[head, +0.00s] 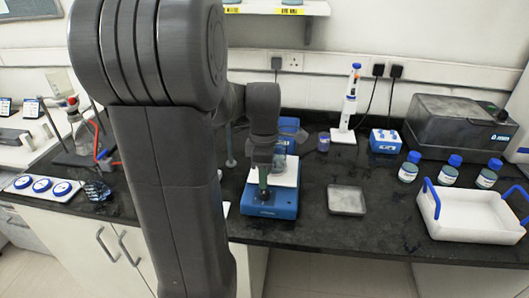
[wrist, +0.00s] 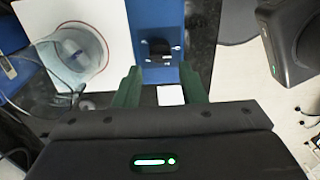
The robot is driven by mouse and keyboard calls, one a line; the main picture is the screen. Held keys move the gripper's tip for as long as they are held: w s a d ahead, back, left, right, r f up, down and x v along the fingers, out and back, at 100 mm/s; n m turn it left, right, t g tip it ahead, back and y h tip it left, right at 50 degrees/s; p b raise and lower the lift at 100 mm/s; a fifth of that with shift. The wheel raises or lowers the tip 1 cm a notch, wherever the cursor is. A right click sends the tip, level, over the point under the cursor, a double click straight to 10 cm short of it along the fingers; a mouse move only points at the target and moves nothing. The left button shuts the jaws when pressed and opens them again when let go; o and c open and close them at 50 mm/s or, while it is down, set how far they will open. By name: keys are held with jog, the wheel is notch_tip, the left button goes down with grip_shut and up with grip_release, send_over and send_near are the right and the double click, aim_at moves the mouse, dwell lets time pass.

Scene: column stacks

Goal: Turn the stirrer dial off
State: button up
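The stirrer (head: 282,206) is a blue box with a white top plate (head: 289,177), standing near the bench's front edge. A glass beaker (wrist: 78,55) stands on the plate, partly hidden by my arm in the head view. In the wrist view the black dial (wrist: 158,48) is on the blue body (wrist: 147,14), just beyond my fingertips. My gripper (wrist: 160,72) is open, its two green fingers apart and nothing between them but the view of the stirrer front. In the head view my gripper (head: 263,186) points down over the stirrer's front. The dial's setting cannot be read.
A grey square dish (head: 346,200) lies to the right of the stirrer. Further right are blue-capped bottles (head: 448,170), a white tray with blue handles (head: 470,218) and a dark machine (head: 455,125). A stand with a flask (head: 75,130) is at left.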

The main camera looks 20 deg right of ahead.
aim_at(264, 193)
notch_tip(264, 193, up, 9)
jog(key=shift+f, duration=0.2)
jog(key=shift+f, duration=0.15)
dwell(0.3)
notch_tip(264, 193, down, 14)
jog(key=shift+r, duration=0.15)
dwell(0.4)
